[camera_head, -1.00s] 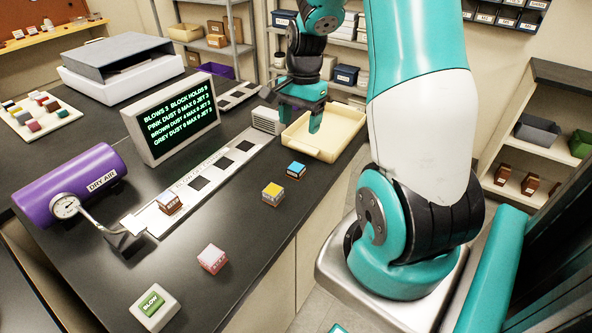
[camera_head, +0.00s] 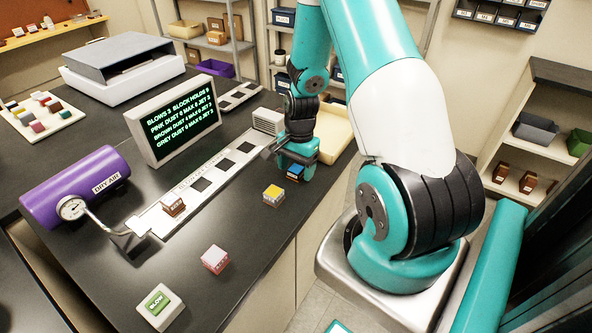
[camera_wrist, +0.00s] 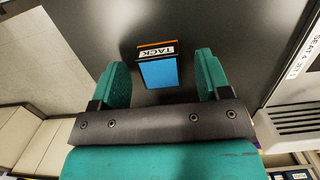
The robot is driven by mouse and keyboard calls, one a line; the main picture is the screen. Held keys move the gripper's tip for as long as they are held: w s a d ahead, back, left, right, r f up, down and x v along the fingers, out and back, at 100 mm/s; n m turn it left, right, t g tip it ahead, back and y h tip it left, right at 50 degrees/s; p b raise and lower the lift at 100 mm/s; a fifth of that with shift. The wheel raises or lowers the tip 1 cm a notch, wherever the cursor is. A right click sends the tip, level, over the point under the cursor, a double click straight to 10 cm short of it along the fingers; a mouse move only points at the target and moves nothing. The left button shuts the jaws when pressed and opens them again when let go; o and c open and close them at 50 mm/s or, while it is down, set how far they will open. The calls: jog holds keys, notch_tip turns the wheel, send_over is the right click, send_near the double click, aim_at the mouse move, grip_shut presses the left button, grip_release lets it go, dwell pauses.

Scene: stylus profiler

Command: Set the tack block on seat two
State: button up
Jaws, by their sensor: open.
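The tack block (camera_head: 294,172), with a blue top, stands on the dark bench. In the wrist view the tack block (camera_wrist: 157,72) shows its TACK label and lies between the two teal fingers, with gaps on both sides. My gripper (camera_wrist: 161,78) is open around or just above it; the exact height is hard to tell. In the head view my gripper (camera_head: 296,165) partly hides the block. The white seat strip (camera_head: 188,172) lies to the left, with several dark square seats; a brown block (camera_head: 173,205) stands near its front end.
A yellow-topped block (camera_head: 273,195) stands close in front of my gripper. A pink block (camera_head: 215,259) and the green BLOW button (camera_head: 158,302) are nearer. A cream tray (camera_head: 335,135) is behind. The screen (camera_head: 175,118) and purple air tank (camera_head: 78,188) stand beyond the strip.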

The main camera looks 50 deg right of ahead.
aim_at(296, 169)
jog(key=shift+c, duration=0.2)
jog(key=c, duration=1)
jog(key=shift+o, duration=0.2)
notch_tip(296, 169, up, 20)
jog(key=b, duration=0.1)
jog(key=shift+b, duration=0.35)
